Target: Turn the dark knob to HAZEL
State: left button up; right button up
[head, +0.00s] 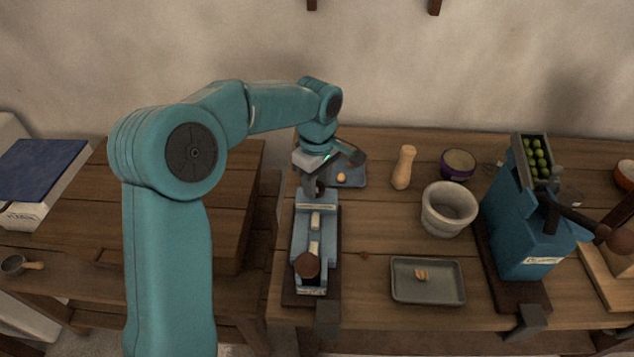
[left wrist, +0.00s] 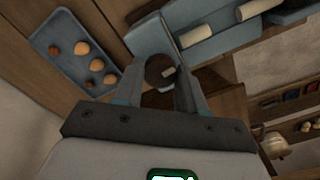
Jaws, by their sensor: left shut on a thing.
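A blue nutcracker-like device (head: 326,238) stands on the bench on a dark base board, with a brown ball (head: 306,264) at its near end and pale rollers along its middle. My left gripper (head: 314,186) comes down over the device's far end. In the left wrist view the dark round knob (left wrist: 157,65) sits between the two fingers of my left gripper (left wrist: 160,76), which are shut on it. The gripper mostly hides the knob in the head view. I cannot read any HAZEL mark. My right gripper is in neither view.
A tray with several nuts (left wrist: 66,62) lies close beside the gripper. Right of the device are a grey tray (head: 428,295), a stone mortar (head: 449,209), a wooden pestle (head: 404,167) and a larger blue machine (head: 526,245). Bare bench lies between device and mortar.

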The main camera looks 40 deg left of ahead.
pick_arm(q)
jog(key=n, duration=0.4)
jog(key=shift+a+r+n+b, duration=0.1)
jog(key=shift+n+b, duration=0.2)
jog(key=shift+n, duration=1.8)
jog(key=o, duration=1.1)
jog(key=shift+c, duration=0.2)
notch_tip(320, 180, up, 16)
jog(key=p, duration=0.2)
jog(key=shift+r, duration=0.15)
jog(key=shift+s, duration=0.1)
